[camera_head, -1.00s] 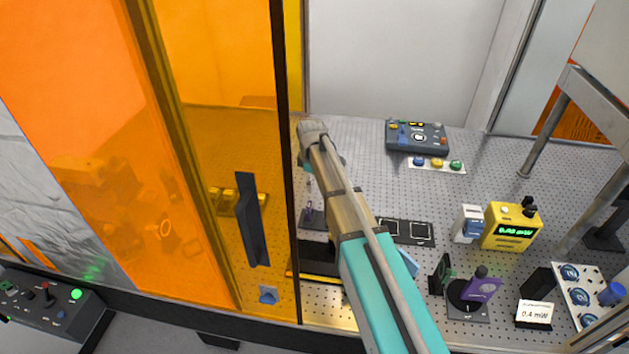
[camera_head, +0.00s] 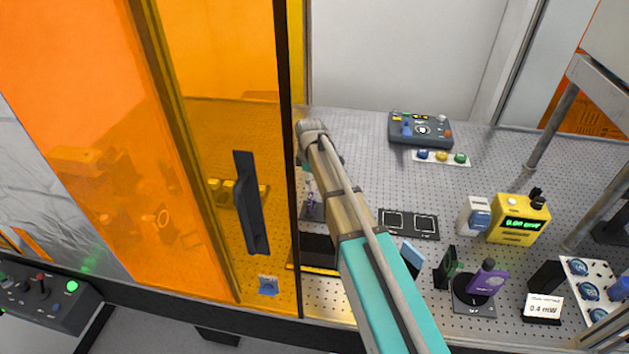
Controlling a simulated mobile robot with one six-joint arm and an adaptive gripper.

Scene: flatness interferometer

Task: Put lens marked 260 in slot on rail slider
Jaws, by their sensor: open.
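My arm reaches in from the bottom centre to its wrist beside the dark edge of the orange door. My gripper (camera_head: 306,165) is small there and mostly hidden by the wrist. It holds nothing that I can see. Several round lenses with blue markings, one of them this lens (camera_head: 577,267), sit on a white board (camera_head: 573,287) at the far right. Their numbers are too small to read, so I cannot tell which is 260. I cannot make out the rail slider or its slot for certain. A ring-shaped part (camera_head: 163,218) shows through the orange panel.
The sliding orange door (camera_head: 222,60) with a black handle (camera_head: 250,203) covers the left of the perforated bench (camera_head: 365,160). On the bench stand a yellow power meter (camera_head: 519,222), a purple-bodied mount (camera_head: 487,281) and a control box (camera_head: 420,130).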

